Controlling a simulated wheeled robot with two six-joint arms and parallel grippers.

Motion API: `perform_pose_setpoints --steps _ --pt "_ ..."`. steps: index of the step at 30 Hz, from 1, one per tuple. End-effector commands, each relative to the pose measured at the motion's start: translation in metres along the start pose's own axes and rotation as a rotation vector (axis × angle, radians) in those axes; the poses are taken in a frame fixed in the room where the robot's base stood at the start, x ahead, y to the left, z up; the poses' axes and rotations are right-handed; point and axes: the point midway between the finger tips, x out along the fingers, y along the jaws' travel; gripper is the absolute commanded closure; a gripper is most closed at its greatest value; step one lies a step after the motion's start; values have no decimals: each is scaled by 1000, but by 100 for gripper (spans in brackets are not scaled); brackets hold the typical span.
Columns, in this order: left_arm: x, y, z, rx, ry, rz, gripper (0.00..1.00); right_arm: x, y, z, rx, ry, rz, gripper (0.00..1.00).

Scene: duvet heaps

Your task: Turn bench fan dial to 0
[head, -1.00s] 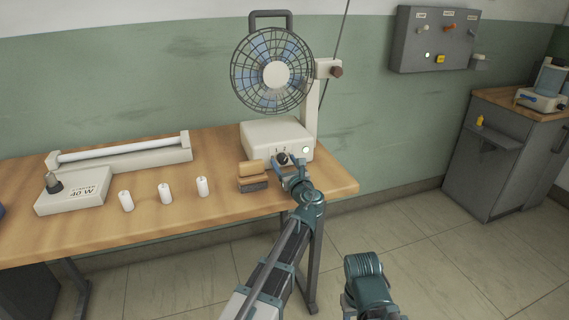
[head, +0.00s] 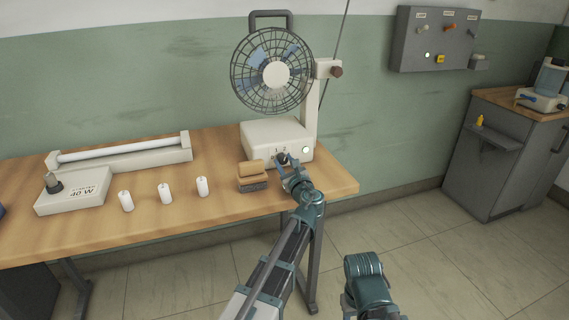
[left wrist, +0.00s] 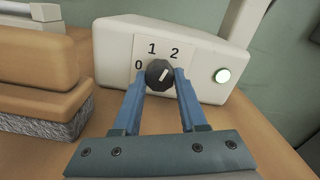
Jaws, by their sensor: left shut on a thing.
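The bench fan (head: 275,75) stands on the wooden bench, with a pale base (head: 262,136). Its black dial (left wrist: 159,73) is on the base front, with 0 at its left, 1 above and 2 at upper right. The dial's white mark points up and right, towards 2. My left gripper (left wrist: 161,80) is shut on the dial, one blue finger on each side; it also shows in the head view (head: 284,163). A lit round light (left wrist: 222,75) is right of the dial.
A brush-like block (head: 252,175) lies just left of the dial; it is close on the left in the wrist view. Several white cylinders (head: 164,193) and a tube lamp (head: 120,155) stand further left. A grey switch box (head: 435,40) hangs on the wall.

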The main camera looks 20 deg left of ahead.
Motion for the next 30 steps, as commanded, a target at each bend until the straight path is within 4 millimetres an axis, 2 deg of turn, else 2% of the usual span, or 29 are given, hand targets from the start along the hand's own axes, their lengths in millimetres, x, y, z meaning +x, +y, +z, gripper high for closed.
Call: perform_pose_setpoints --steps 30 --pt "-1 -1 1 -965 0 1 100 -1 0 0 0 0 0 50"
